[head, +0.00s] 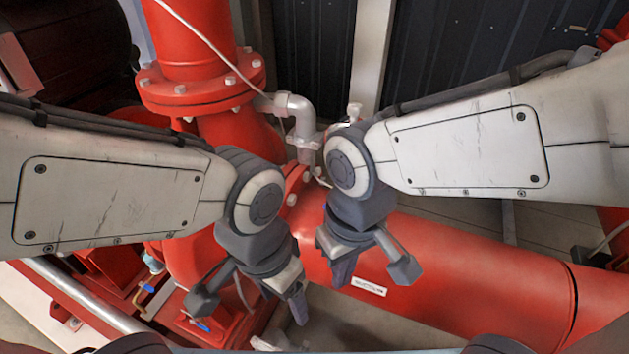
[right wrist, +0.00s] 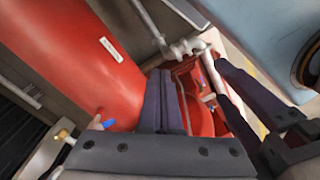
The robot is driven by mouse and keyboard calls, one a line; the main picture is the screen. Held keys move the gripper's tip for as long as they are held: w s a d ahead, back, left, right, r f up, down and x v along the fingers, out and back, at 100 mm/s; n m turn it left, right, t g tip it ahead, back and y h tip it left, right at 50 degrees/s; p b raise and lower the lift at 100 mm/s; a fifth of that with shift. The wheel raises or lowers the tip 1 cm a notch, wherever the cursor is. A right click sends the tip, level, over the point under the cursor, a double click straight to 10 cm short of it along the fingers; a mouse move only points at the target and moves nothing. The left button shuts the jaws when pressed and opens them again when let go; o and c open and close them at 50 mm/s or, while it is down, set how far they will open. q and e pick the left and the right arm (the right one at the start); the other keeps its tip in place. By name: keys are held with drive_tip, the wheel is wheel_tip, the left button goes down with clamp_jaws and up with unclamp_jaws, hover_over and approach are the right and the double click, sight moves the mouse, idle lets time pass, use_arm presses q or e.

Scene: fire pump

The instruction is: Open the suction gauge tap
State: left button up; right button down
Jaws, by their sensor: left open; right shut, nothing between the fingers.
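I cannot tell which tap is the suction gauge tap. In the right wrist view, a small blue tap handle (right wrist: 108,123) with a brass part lies beside the big red pipe (right wrist: 92,55), left of my right fingers. In the head view, a brass tap with a blue handle (head: 149,289) shows at lower left, and another blue handle (head: 203,326) below it. My right gripper (head: 342,275) is shut and empty over the labelled red pipe; its closed fingers (right wrist: 164,103) fill the middle of the wrist view. My left gripper (head: 298,303) is open and empty; its spread fingers also show there (right wrist: 238,104).
A grey elbow pipe (head: 299,112) rises behind my wrists, beside a bolted red flange (head: 203,90). A silver pipe (head: 85,298) runs along the lower left. The labelled red pipe (head: 480,280) lies across the right. My two grippers are close together.

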drive_tip(key=w+a+m+t+h+p, duration=0.1)
drive_tip(key=w+a+m+h+p, duration=0.35)
drive_tip(key=w, duration=0.85)
drive_tip(key=w+a+m+t+h+p, duration=0.15)
drive_tip(key=w+a+m, duration=0.5)
drive_tip(key=w, duration=0.65)
drive_tip(key=p, duration=0.6)
approach(326, 203)
drive_tip(key=shift+g+y, duration=0.25)
drive_tip(key=shift+y, duration=0.05)
drive_tip(key=x, duration=0.6)
drive_tip(key=shift+w+d+r, duration=0.1)
drive_tip(key=shift+w+r, duration=0.05)
drive_tip(key=shift+w, duration=0.25)
drive_tip(key=shift+f+b, duration=0.25)
drive_tip(key=shift+b, duration=0.35)
